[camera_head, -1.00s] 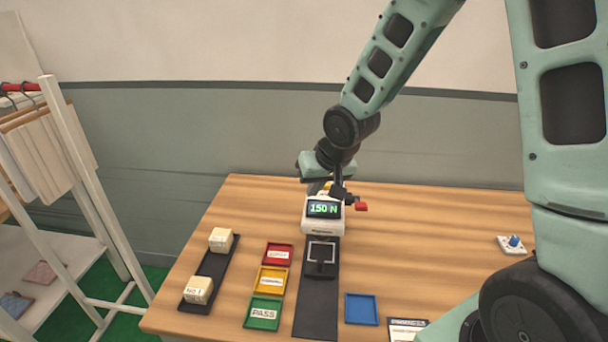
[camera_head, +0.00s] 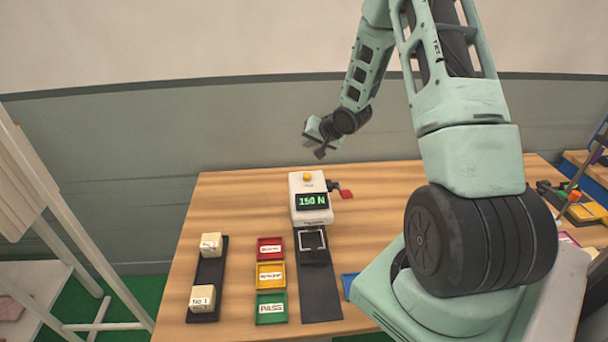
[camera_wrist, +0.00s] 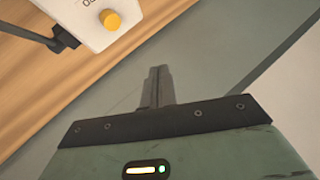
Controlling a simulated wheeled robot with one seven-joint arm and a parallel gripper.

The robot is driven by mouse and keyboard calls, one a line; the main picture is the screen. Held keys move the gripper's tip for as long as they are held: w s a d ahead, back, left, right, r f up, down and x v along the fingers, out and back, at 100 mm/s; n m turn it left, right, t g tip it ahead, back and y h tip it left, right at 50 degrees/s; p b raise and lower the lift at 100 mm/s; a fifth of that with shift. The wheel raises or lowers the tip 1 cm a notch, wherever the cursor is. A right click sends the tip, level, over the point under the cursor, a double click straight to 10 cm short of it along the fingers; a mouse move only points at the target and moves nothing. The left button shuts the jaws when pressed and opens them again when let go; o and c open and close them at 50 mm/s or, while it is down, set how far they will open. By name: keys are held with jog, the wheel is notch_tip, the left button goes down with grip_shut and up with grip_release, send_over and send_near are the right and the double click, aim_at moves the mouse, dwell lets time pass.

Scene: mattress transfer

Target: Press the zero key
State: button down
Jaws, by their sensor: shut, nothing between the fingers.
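A white force gauge (camera_head: 308,184) stands on the wooden table, its green display reading 150 N. A round yellow key (camera_head: 307,176) sits on its top; the key also shows in the wrist view (camera_wrist: 110,19), at the upper left, beside dark lettering that is cut off. My gripper (camera_head: 320,154) is raised behind and above the gauge, apart from it. In the wrist view my gripper's fingers (camera_wrist: 157,70) are together and hold nothing. They point toward the wall side, right of the key.
A black lever with a red end (camera_head: 345,194) juts from the gauge's right side. A black strip (camera_head: 318,285) with a frame lies in front. Red (camera_head: 270,241), yellow (camera_head: 257,283) and green (camera_head: 283,298) trays and a black tray (camera_head: 207,276) with two blocks stand left.

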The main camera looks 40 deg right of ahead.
jog(key=b, duration=0.7)
send_over(305, 174)
jog(key=s, duration=0.2)
notch_tip(305, 174, down, 7)
jog(key=shift+f, duration=0.1)
jog(key=shift+f+b, duration=0.3)
jog(key=shift+f, duration=0.45)
jog(key=shift+f, duration=0.2)
dwell(0.7)
jog(key=shift+f, duration=0.25)
jog(key=shift+f+b, duration=0.7)
jog(key=shift+f, duration=0.15)
dwell(1.0)
jog(key=shift+r, duration=0.15)
jog(key=shift+r+p, duration=1.15)
jog(key=shift+r, duration=0.1)
